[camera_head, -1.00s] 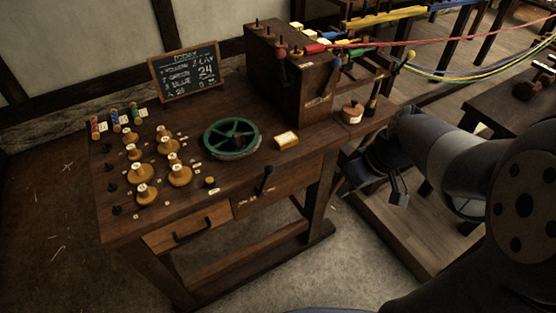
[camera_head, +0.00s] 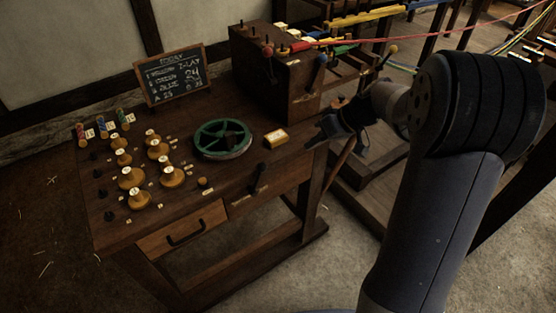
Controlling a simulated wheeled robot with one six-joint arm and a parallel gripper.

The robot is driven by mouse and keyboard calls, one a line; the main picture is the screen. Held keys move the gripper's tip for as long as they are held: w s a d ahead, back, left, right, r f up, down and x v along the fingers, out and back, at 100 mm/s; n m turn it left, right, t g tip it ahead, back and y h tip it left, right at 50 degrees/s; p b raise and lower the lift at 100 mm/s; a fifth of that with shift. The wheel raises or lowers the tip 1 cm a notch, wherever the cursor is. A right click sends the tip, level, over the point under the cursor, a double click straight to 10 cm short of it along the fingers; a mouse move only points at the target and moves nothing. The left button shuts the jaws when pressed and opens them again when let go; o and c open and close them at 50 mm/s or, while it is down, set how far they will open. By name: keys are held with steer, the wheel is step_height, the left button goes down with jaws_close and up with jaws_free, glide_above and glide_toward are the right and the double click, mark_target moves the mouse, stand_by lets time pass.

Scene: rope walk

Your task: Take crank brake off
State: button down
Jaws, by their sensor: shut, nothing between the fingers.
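No part is readably marked as the crank brake. My gripper (camera_head: 332,124) is shut and empty, just in front of and below the box's right end, apart from the levers as far as I can tell. My wrist hides the bench's right end.
A green spoked wheel (camera_head: 222,138) and a yellow block (camera_head: 276,138) lie on the bench (camera_head: 222,179). Several wooden spools (camera_head: 132,178) stand at left by a chalkboard (camera_head: 169,75). A drawer (camera_head: 182,233) is in front. Coloured strands run right from the box.

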mark_target(265, 164)
steer(key=a+f, duration=0.2)
steer(key=a, duration=0.1)
steer(key=a+f, duration=0.2)
steer(key=a, duration=0.1)
steer(key=a+f+p, duration=0.1)
steer(key=a+f, duration=0.2)
steer(key=shift+w, duration=0.1)
steer(key=shift+a, duration=0.35)
steer(key=shift+s+a+r, duration=0.1)
steer(key=shift+s, duration=0.1)
steer(key=shift+s+a+r+n+t+h, duration=0.2)
steer(key=shift+s+a+r+t+h, duration=0.15)
steer(key=shift+a+h, duration=0.2)
steer(key=shift+s+a+r+n+t+h, duration=0.25)
steer(key=shift+s+a+r+h, duration=0.1)
steer(key=shift+a+h, duration=0.15)
steer(key=shift+s+a+r+n+t+h+p, duration=0.15)
steer(key=shift+s+a+r+t+h+p, duration=0.1)
steer(key=shift+s+a+h, duration=0.15)
steer(key=shift+s+a+r+n+t+h+p, duration=0.15)
steer(key=shift+s+a+t+h, duration=0.1)
steer(key=shift+a, duration=0.2)
steer(key=s+a, duration=0.1)
steer(key=a, duration=0.1)
steer(key=s+a, duration=0.1)
steer(key=a, duration=0.1)
steer(key=shift+s+f+b, duration=0.1)
steer(key=shift+s+b, duration=0.2)
steer(key=shift+b, duration=0.1)
